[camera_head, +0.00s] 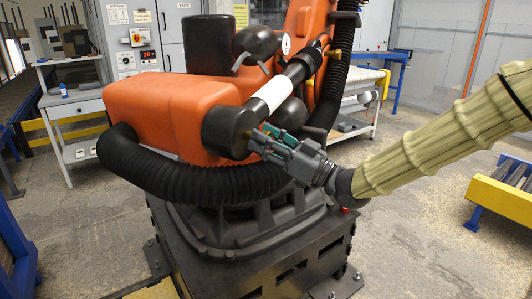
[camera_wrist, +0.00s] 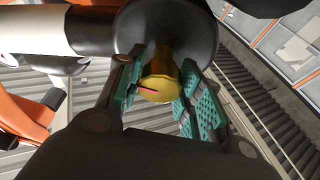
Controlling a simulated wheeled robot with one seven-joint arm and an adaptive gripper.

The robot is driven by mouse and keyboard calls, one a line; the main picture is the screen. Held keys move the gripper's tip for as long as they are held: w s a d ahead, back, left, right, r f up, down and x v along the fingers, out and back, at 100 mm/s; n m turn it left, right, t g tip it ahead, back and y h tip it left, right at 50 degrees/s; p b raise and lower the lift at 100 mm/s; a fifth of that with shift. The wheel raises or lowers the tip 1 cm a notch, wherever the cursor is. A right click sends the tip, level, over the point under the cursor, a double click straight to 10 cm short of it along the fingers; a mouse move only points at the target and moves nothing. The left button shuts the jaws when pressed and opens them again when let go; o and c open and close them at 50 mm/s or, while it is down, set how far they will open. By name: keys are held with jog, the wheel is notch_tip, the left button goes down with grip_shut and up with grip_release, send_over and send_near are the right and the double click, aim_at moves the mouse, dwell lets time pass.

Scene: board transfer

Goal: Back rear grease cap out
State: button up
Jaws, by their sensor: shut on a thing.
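The rear grease cap (camera_wrist: 160,88) is a brass-yellow cap at the centre of the wrist view. It sits against the round dark end of a black housing (camera_wrist: 190,30), which also shows in the head view (camera_head: 226,132) at the end of a white-banded cylinder. My gripper (camera_head: 262,138) reaches in from the right, with green ridged pads on either side of the cap. It is shut on the cap. In the head view the fingers mostly hide the cap. Whether the cap's inner end is still seated in the housing cannot be told.
The orange robot body (camera_head: 160,105) and a ribbed black hose (camera_head: 190,183) lie close left of and below my gripper. A dark pedestal (camera_head: 260,245) stands beneath. Another brass fitting (camera_head: 335,53) sits higher up. Open floor lies to the right.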

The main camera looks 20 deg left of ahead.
jog(key=n+g+b, duration=0.1)
jog(key=n, duration=0.1)
jog(key=n+g+b, duration=0.1)
jog(key=n, duration=0.1)
jog(key=n+b, duration=0.2)
jog(key=shift+f+g, duration=0.3)
jog(key=shift+g, duration=0.1)
jog(key=n+g+b, duration=0.1)
jog(key=n, duration=0.2)
jog(key=n+g+b, duration=0.1)
jog(key=n+b, duration=0.1)
jog(key=n, duration=0.1)
jog(key=shift+h, duration=0.3)
jog(key=n+g+h+b, duration=0.1)
jog(key=n+b, duration=0.3)
jog(key=n, duration=0.1)
jog(key=shift+r+n+g+h+b, duration=0.15)
jog(key=shift+n+h+b, duration=0.3)
jog(key=shift+n+b, duration=0.55)
jog(key=shift+r+n+g+h+b, duration=0.15)
jog(key=shift+n+h+b, duration=0.3)
jog(key=shift+n, duration=0.95)
jog(key=o, duration=1)
jog(key=shift+o, duration=0.2)
